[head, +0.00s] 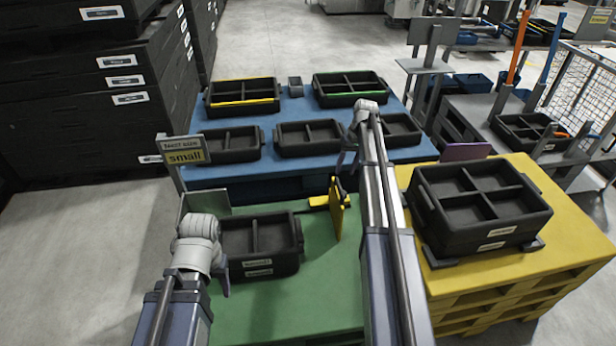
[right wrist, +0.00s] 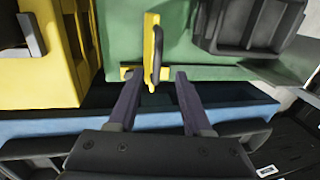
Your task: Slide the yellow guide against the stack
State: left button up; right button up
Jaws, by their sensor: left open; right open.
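The yellow guide (head: 338,210) stands upright on the green table (head: 320,290), right of the stack, with a clear gap between them. The stack of black trays (head: 262,262) has two compartments on top. In the right wrist view the guide (right wrist: 150,40) shows a dark handle, and the stack (right wrist: 250,25) is at the upper right. My right gripper (head: 346,163) is open and empty near the guide's far end; its fingers (right wrist: 155,76) appear on either side of the guide's lower end in the picture. My left gripper (head: 222,284) is open beside the stack's left side.
A yellow pallet table (head: 412,180) with a large black tray (head: 482,205) stands on the right. A blue table (head: 345,180) with several black trays lies behind. A sign reading "small" (head: 187,157) stands at the green table's back left corner.

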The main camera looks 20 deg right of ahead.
aim_at(339, 184)
pick_arm(q)
jog(key=shift+w+a+f, duration=0.15)
jog(key=shift+a+f, duration=0.05)
jog(key=shift+a, duration=0.15)
pick_arm(e)
jog(key=shift+w+d+f, duration=0.15)
jog(key=shift+w+d, duration=0.2)
jog(key=shift+w, duration=0.4)
jog(key=f+b, duration=0.2)
jog(key=a+f+b, duration=0.1)
jog(key=f+b, duration=0.4)
jog(key=shift+w+a+f+b, duration=0.15)
jog(key=shift+f+b, duration=0.15)
jog(key=shift+b, duration=0.1)
pick_arm(q)
notch_tip(339, 184, down, 8)
jog(key=shift+r, duration=0.25)
pick_arm(e)
jog(key=shift+r, duration=0.1)
grip_shut()
